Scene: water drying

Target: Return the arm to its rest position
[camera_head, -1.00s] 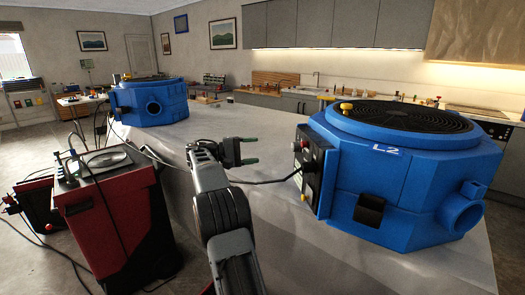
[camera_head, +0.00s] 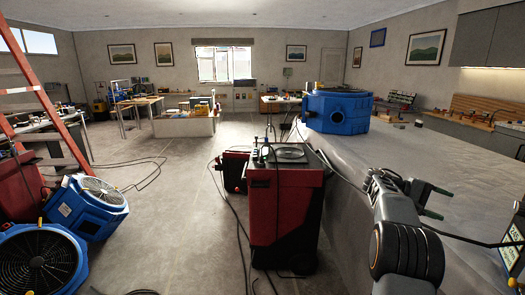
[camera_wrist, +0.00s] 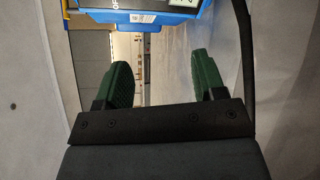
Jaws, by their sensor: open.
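My gripper (camera_head: 436,201) is open and empty, with two green-padded fingers, above the grey countertop (camera_head: 463,180) at the right of the head view. My arm reaches up from the lower right edge with its links folded close. The wrist view shows the two green fingers apart (camera_wrist: 166,82) with nothing between them. A blue machine with a label (camera_wrist: 160,10) shows at the top of the wrist view, beyond the fingertips.
A blue drying machine (camera_head: 337,110) stands on the far counter end. A red and black cart (camera_head: 285,210) stands left of the counter. Blue fans (camera_head: 88,205) and an orange ladder (camera_head: 40,80) are at the left. Cables cross the floor; open floor lies between.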

